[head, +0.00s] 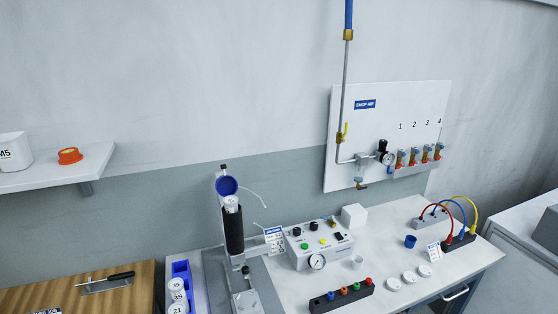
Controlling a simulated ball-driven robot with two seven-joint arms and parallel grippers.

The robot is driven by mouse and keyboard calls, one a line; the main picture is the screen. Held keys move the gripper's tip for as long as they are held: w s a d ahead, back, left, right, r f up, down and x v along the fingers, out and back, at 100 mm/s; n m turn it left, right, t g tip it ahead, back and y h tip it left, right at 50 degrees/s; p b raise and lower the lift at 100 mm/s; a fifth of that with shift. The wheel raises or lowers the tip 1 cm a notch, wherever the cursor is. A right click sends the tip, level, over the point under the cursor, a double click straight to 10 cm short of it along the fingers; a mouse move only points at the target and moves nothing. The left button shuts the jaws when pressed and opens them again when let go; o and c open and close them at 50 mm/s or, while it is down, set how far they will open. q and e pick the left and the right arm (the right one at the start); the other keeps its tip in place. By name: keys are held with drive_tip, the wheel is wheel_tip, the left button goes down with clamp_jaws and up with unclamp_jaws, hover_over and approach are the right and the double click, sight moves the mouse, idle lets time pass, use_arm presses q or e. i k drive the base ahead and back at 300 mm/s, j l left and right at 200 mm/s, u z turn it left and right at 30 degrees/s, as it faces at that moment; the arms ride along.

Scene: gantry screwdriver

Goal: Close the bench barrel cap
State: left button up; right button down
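The bench barrel (233,230) is a dark upright cylinder on a grey stand at the left part of the white bench. A white piece shows at its top (232,202). A round blue cap (228,186) stands tilted up above the barrel's top, with its face toward me, so the cap looks open. Whether a hinge joins it to the barrel is too small to tell. Neither of my grippers is in view.
A control box with a gauge (318,246) stands right of the barrel. A dark rack with coloured pegs (342,296) is in front of it. White discs (409,275) and a blue cup (410,241) lie farther right. A blue bin (181,270) is left.

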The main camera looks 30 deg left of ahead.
sight(226, 185)
drive_tip(key=u, duration=1.3)
